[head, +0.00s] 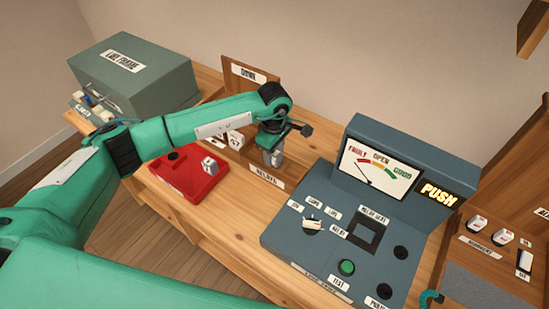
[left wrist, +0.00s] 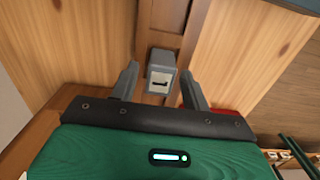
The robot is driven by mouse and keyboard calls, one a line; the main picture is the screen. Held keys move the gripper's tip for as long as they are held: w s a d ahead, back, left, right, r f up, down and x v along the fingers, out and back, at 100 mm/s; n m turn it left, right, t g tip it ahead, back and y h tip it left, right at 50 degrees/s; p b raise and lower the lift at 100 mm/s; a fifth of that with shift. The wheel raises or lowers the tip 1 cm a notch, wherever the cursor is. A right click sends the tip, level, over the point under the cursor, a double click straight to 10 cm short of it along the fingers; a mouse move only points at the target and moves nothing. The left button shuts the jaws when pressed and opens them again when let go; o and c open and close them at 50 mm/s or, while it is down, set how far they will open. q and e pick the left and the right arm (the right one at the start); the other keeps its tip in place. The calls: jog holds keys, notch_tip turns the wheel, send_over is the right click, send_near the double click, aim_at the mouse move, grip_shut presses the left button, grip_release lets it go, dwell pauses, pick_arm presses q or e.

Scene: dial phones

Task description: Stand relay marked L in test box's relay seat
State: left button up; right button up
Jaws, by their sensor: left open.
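The relay (left wrist: 161,72) is a grey block with a white label bearing a dark L-like mark, turned sideways in the left wrist view. It stands in the wooden rack labelled RELAYS (head: 268,177). My left gripper (head: 273,152) points down over this rack, and its open fingers (left wrist: 160,80) are on either side of the relay with small gaps. In the head view the gripper largely hides the relay. The blue-grey test box (head: 290,228) stands to the right. Its square relay seat (head: 365,234) looks dark and empty. My right gripper is not in view.
A red phone (head: 180,182) with a small white block (head: 209,166) on it lies left of the rack. A green-grey case (head: 150,80) stands at the back left. The test box's raised meter panel (head: 380,168) rises behind the seat. Wooden trays stand at right.

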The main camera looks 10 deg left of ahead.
aim_at(274, 152)
pick_arm(q)
jog(key=c, duration=0.9)
jog(key=shift+r+p, duration=0.75)
jog(key=shift+r, duration=2.3)
